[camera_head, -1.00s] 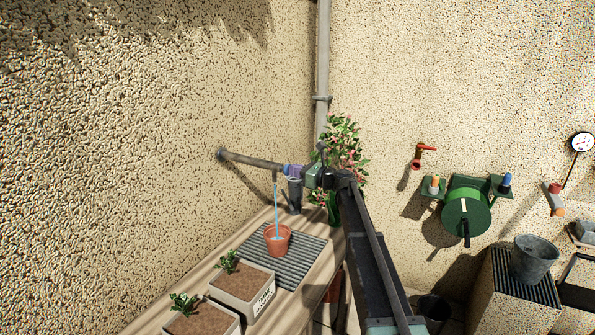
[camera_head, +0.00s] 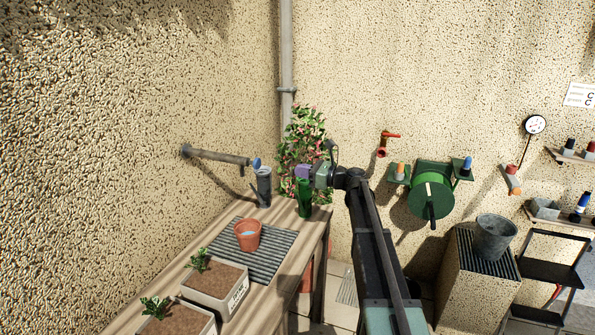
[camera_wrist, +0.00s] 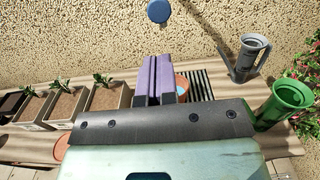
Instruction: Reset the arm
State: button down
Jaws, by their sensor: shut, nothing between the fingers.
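My gripper (camera_head: 303,173) is shut and empty, held at the end of my extended arm above the bench. Its two purple fingers (camera_wrist: 158,78) lie together in the wrist view. A grey wall pipe (camera_head: 218,157) ends in a blue cap or knob (camera_head: 256,163), left of my gripper and apart from it. The same round blue part (camera_wrist: 158,11) shows ahead of the fingers in the wrist view. No water runs from the pipe. A terracotta pot (camera_head: 248,237) below it has pale blue water inside; the fingers partly hide it in the wrist view.
A grey can (camera_head: 264,188) and a green vessel (camera_head: 304,200) stand on the wooden bench near my gripper. Planter boxes (camera_head: 217,287) sit at the front. A flowering plant (camera_head: 303,130) is behind. A green hose reel (camera_head: 433,197) and red tap (camera_head: 385,144) are on the right wall.

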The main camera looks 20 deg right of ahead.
jog(key=s+a+f+n+g+h, duration=0.3)
jog(key=s+f+n, duration=0.3)
jog(key=s, duration=0.6)
jog(key=s+a+f+n+g+h+b, duration=0.1)
jog(key=s+a+f+n+g+h, duration=0.2)
jog(key=s+f+n+h, duration=0.3)
jog(key=s+a+f+n+g+h, duration=0.3)
jog(key=s+f+n, duration=0.4)
jog(key=s+n, duration=0.6)
jog(key=shift+s+a+g+h+b, duration=0.35)
jog(key=shift+s+g+h, duration=0.7)
jog(key=shift+s, duration=2.5)
